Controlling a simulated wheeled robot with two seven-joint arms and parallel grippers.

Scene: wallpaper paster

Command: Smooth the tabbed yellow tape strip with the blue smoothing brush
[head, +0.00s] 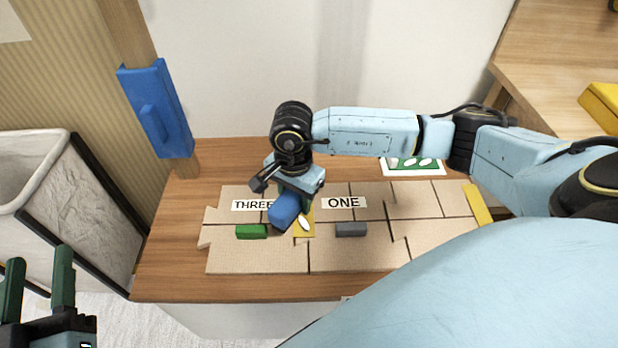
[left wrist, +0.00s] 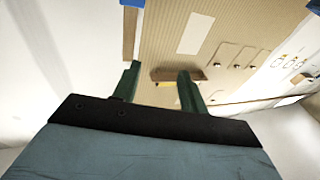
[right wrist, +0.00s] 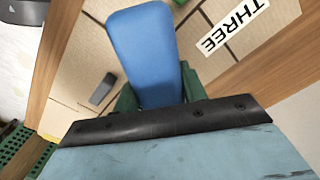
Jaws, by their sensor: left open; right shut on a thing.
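My right gripper (head: 296,198) is shut on the blue smoothing brush (head: 283,212) and holds it over the middle of the jointed beige board (head: 260,258). The brush fills the centre of the right wrist view (right wrist: 146,50), between the green fingers. A yellow strip (head: 298,232) with a white oval lies on the board just beside the brush in the head view and is partly covered by the brush and gripper. I cannot tell whether the brush touches it. My left gripper (head: 39,260) is open and empty at the lower left, away from the board.
THREE (head: 250,205) and ONE (head: 344,202) labels, a green block (head: 251,231) and a grey block (head: 351,230) lie on the board. Another yellow strip (head: 478,204) lies at its right edge. A white bin (head: 75,215) stands left; a blue holder (head: 155,110) is on a post.

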